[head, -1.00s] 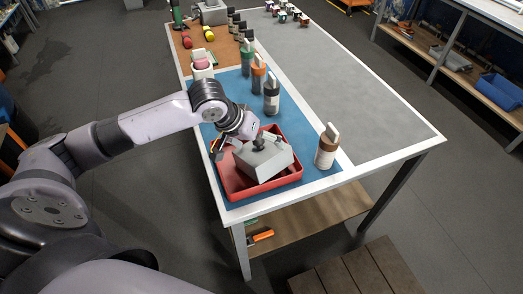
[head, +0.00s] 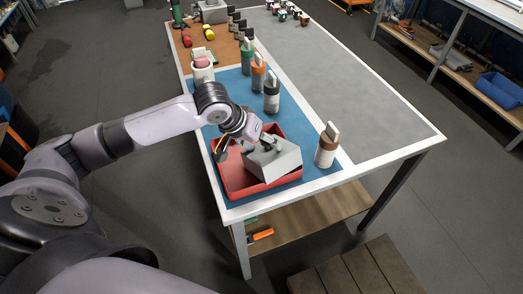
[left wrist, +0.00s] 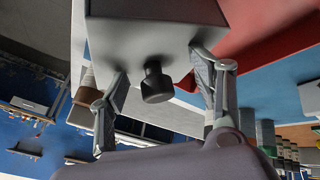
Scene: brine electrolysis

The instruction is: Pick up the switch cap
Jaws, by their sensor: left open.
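The switch cap looks to be the black knob (left wrist: 156,84) on the grey box; the left wrist view shows it between my fingers, with a gap on both sides. In the head view the knob is hidden by my gripper. The grey box (head: 280,162) sits tilted in a red tray (head: 229,180); the box also fills the top of the left wrist view (left wrist: 155,35). My left gripper (head: 262,146) is open at the box's upper left side, its fingers (left wrist: 160,72) either side of the knob. My right gripper is not in view.
The tray stands on a blue mat (head: 230,92) at the table's near end. The grey tabletop (head: 360,90) at right is mostly clear.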

